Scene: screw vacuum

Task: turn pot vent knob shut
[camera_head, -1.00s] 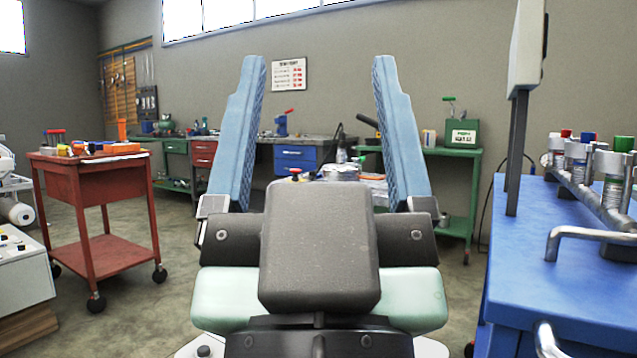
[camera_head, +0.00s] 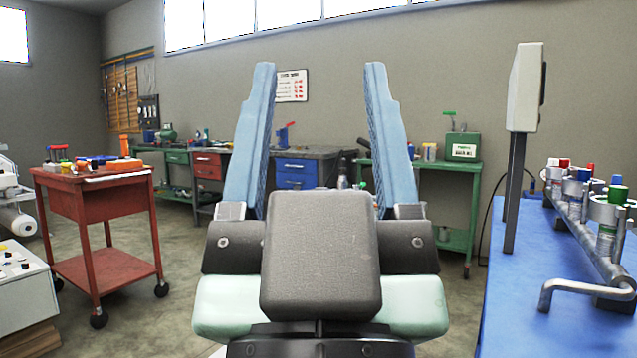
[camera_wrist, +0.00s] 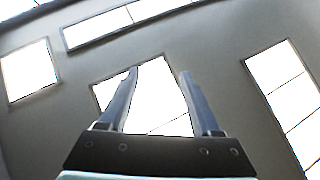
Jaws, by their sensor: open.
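My gripper (camera_head: 320,66) is raised in the middle of the head view, its two pale blue fingers spread apart with nothing between them. It also shows in the wrist view (camera_wrist: 159,73), empty, against bright windows and the wall. I cannot make out the pot or its vent knob in either current view. My gripper's dark body hides the low middle of the head view.
A blue bench (camera_head: 515,270) with a rack of capped containers (camera_head: 612,215) stands close on the right. A red cart (camera_head: 100,205) stands at the left. Benches, including a green table (camera_head: 425,166), line the back wall. Floor shows between cart and gripper.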

